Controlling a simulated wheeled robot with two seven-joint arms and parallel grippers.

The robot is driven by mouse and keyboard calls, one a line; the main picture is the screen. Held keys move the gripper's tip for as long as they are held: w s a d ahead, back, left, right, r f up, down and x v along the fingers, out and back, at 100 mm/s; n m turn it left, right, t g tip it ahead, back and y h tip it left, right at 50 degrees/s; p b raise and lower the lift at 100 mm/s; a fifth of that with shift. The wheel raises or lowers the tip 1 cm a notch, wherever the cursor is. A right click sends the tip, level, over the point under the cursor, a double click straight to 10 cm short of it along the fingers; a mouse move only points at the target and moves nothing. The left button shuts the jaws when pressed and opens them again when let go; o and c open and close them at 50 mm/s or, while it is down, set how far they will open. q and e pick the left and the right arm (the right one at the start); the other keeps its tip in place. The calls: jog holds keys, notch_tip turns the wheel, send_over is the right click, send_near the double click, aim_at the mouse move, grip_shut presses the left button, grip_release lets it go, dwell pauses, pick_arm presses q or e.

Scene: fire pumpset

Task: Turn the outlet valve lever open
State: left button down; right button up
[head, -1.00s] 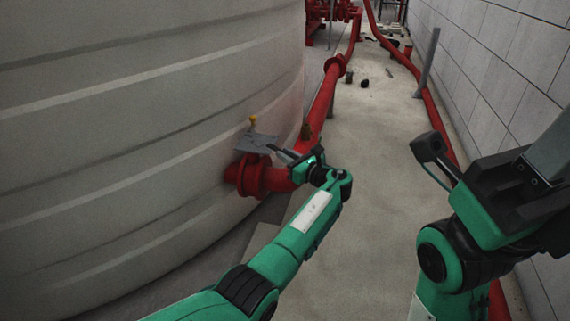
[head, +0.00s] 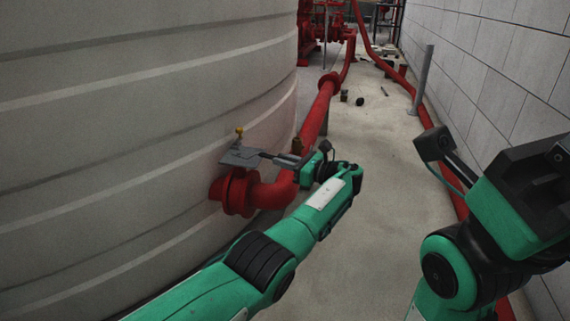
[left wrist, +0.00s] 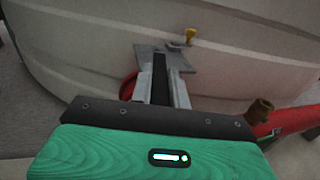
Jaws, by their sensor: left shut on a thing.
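The outlet valve has a flat grey lever plate (head: 240,157) above a red flanged pipe elbow (head: 237,192) at the tank's side. In the left wrist view the grey plate (left wrist: 162,56) lies straight ahead, with a dark strip running between my fingers. My left gripper (head: 266,156) reaches the lever from the right and is shut on it; it also shows in the left wrist view (left wrist: 161,84). The fingers partly hide the lever. My right arm is at the right of the head view, but its fingers do not show.
A large pale ribbed tank (head: 130,110) fills the left. A small yellow fitting (head: 239,132) stands behind the plate. A red pipe (head: 320,105) runs away from the elbow. A grey wall (head: 490,70) and another red pipe bound the right. Concrete floor (head: 375,150) lies between, with small dark objects farther off.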

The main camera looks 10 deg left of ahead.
dwell(0.4)
pick_arm(q)
jog(key=c, duration=1.3)
grip_release()
jog(key=shift+a, duration=0.1)
jog(key=shift+c, duration=0.2)
